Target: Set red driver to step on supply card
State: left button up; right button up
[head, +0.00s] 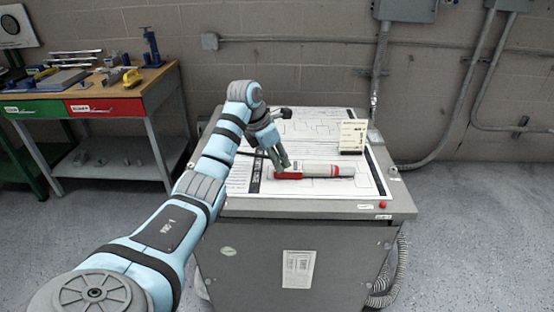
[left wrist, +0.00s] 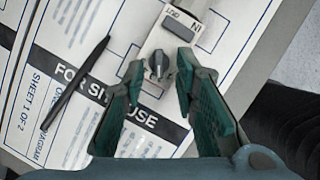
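The red driver (head: 315,172), a low device with red sides and a white-and-grey top, lies on the printed sheet on the grey cabinet. My left gripper (head: 282,162) is over the driver's left part. Its fingers are apart on either side of the knob in the left wrist view (left wrist: 160,70); contact is unclear. A cream upright card (head: 352,135) stands behind the driver. I cannot read any step marks.
A dark pen-like rod (left wrist: 75,90) lies on the sheet left of the device. A small red button (head: 383,205) is on the cabinet's front right edge. A tool bench (head: 155,78) stands at the left. Conduits run on the wall at right.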

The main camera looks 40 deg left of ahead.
pick_arm(q)
grip_shut()
jog(key=shift+a+r+m+p, duration=0.15)
jog(key=shift+m+p, duration=0.15)
jog(key=shift+p, duration=0.4)
jog(key=m+p, duration=0.1)
jog(key=p, duration=0.1)
jog(key=shift+r+h+p, duration=0.1)
jog(key=shift+h+p, duration=0.25)
jog(key=shift+h, duration=0.05)
jog(key=shift+w+a+m+g+p, duration=0.15)
jog(key=shift+m+g+p, duration=0.2)
jog(key=shift+m, duration=0.55)
jog(key=shift+f+m+h, duration=0.25)
jog(key=shift+m+h, duration=0.05)
jog(key=shift+m, duration=0.3)
jog(key=shift+w+m+g+b, duration=0.1)
jog(key=shift+m+g+b, duration=0.2)
jog(key=shift+m, duration=0.2)
